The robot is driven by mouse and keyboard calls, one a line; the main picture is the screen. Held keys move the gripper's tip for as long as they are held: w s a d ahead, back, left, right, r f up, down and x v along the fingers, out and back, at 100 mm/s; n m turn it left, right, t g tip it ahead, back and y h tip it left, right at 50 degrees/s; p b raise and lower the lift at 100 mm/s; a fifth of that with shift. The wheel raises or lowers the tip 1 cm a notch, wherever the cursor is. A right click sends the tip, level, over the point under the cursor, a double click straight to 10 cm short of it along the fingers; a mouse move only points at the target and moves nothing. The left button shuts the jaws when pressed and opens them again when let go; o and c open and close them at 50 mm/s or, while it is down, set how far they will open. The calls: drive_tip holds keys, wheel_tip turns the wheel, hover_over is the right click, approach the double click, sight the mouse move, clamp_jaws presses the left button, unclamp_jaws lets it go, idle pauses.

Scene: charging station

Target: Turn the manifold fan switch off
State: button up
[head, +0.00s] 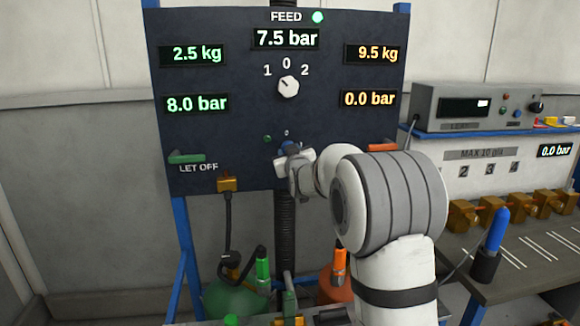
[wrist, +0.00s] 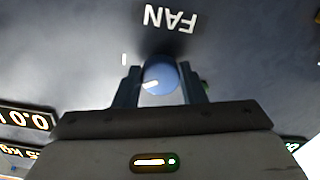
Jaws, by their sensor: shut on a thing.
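The fan switch is a small round blue knob (wrist: 160,76) with a white pointer mark, set in the dark panel (head: 220,60). In the wrist view my gripper (wrist: 160,90) has one finger on each side of the knob and is shut on it. The pointer mark lies toward the left of that picture, the side of the "I" mark (wrist: 124,60). An upside-down "FAN" label (wrist: 169,18) shows there too. In the head view my gripper (head: 288,152) is at the panel's lower middle and mostly hides the blue knob (head: 289,146); a small "0" (head: 286,133) shows just above.
A white feed selector (head: 288,86) is higher on the panel. A green handle (head: 187,157) and an orange handle (head: 383,147) flank my gripper. A small green lamp (head: 267,139) is left of the knob. A bench (head: 530,265) with brass fittings stands at right.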

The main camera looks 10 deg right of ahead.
drive_tip(key=shift+d+n+b, duration=0.15)
drive_tip(key=shift+n+b, duration=5)
drive_tip(key=shift+n, duration=0.75)
drive_tip(key=shift+r, duration=0.15)
drive_tip(key=o, duration=1)
drive_tip(key=s, duration=0.7)
drive_tip(key=shift+s+b, duration=0.3)
drive_tip(key=shift+s, duration=0.1)
